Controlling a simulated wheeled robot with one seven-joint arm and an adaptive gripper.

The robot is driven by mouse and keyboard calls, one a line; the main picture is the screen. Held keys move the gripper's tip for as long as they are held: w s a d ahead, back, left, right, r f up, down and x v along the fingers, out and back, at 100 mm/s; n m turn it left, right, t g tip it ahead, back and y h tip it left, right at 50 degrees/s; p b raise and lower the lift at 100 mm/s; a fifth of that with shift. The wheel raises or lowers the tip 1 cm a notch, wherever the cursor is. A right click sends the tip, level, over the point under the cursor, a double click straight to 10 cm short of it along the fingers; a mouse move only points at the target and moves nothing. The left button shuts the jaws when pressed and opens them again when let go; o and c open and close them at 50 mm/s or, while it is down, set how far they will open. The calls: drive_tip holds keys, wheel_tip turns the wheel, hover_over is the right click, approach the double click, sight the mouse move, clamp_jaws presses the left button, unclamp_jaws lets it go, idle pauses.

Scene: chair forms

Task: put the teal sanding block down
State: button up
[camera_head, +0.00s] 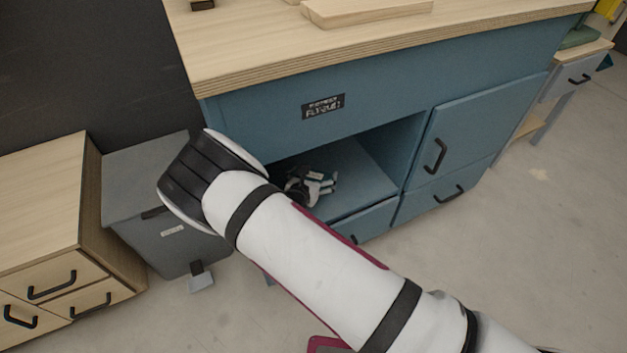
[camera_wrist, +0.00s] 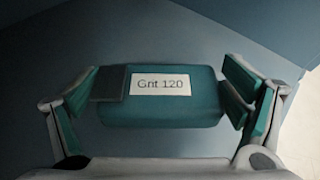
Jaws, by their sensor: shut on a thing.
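The teal sanding block (camera_wrist: 165,112) has a white label reading "Gnt 120" and a dark grey patch at its upper left. It lies between the two fingers of my gripper (camera_wrist: 160,100) in the wrist view, and the gripper is shut on it. In the head view my gripper (camera_head: 318,184) is inside the open blue shelf space (camera_head: 352,165) of the workbench, above or at its floor. There the block is too small to tell from the fingers. I cannot tell whether the block touches the shelf floor.
The workbench top (camera_head: 450,30) with a wooden board (camera_head: 365,10) lies above the opening. A blue door (camera_head: 470,130) bounds it on the right. A grey bin (camera_head: 165,235) and a wooden drawer cabinet (camera_head: 45,240) stand at left. The shelf floor's right part is bare.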

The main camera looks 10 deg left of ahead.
sight(313, 177)
drive_tip(key=shift+w+a, duration=0.2)
drive_tip(key=shift+w, duration=0.7)
drive_tip(key=shift+w+f+b, duration=0.15)
drive_tip(key=shift+f+b, duration=0.55)
drive_tip(key=shift+f, duration=0.2)
drive_tip(key=shift+w+f+b, duration=0.15)
drive_tip(key=shift+f+b, duration=0.55)
drive_tip(key=shift+f, duration=0.2)
drive_tip(key=shift+f, duration=0.1)
drive_tip(key=o, duration=1)
drive_tip(key=shift+o, duration=0.2)
drive_tip(key=shift+s+a+r, duration=0.15)
drive_tip(key=shift+s+r, duration=0.1)
drive_tip(key=shift+s, duration=0.1)
drive_tip(key=p+v, duration=0.4)
drive_tip(key=v, duration=0.7)
drive_tip(key=shift+s+r, duration=0.1)
drive_tip(key=shift+s, duration=0.05)
